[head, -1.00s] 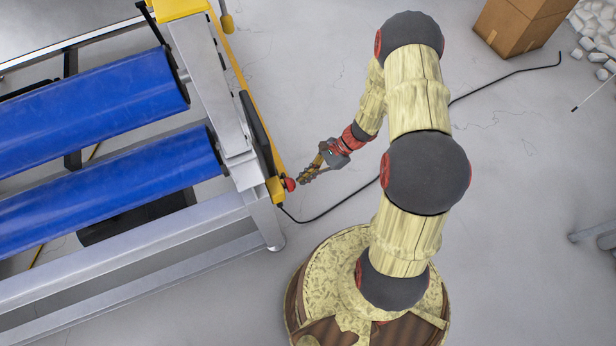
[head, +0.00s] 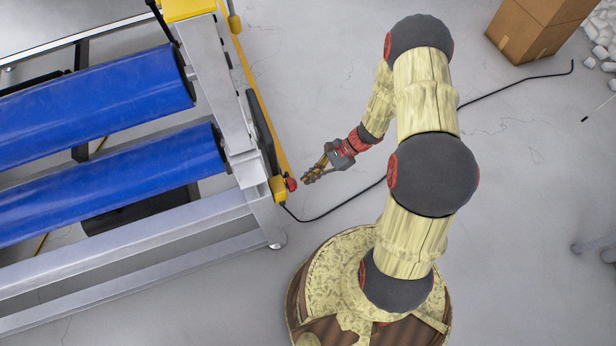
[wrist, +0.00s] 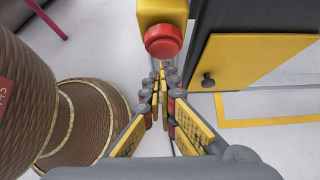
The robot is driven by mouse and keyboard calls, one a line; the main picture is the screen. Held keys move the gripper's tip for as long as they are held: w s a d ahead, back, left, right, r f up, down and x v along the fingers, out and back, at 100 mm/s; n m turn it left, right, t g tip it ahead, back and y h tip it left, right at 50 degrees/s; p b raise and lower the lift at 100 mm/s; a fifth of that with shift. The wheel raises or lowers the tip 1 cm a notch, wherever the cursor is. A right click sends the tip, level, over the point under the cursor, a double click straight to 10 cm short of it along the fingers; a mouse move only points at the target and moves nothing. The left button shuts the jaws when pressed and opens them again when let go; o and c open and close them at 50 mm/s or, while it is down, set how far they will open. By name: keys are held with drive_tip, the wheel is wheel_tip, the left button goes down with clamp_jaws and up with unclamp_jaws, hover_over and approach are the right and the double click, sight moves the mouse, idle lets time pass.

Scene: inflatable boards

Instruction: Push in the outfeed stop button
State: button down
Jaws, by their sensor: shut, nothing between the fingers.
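The outfeed stop button is a red round button (head: 291,184) on a small yellow box (head: 278,188) at the right end of the roller conveyor's frame. In the wrist view the red button (wrist: 163,41) faces me from the yellow box (wrist: 162,11), straight ahead of the fingers. The button stands out from its box. My gripper (head: 306,179) is shut and empty. It is a short gap to the right of the button in the head view and does not touch it. In the wrist view the fingertips (wrist: 160,75) show just below the button.
The conveyor has blue rollers (head: 110,178) and a grey metal frame (head: 225,90). A black cable (head: 335,208) runs over the floor under my arm. A cardboard box (head: 540,28) stands at the top right. The floor between button and gripper is clear.

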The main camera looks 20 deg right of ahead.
drive_tip(key=f+p+v, duration=0.1)
drive_tip(key=p+v, duration=0.2)
drive_tip(key=v, duration=0.8)
drive_tip(key=shift+w+d+r, duration=0.2)
drive_tip(key=shift+d, duration=0.4)
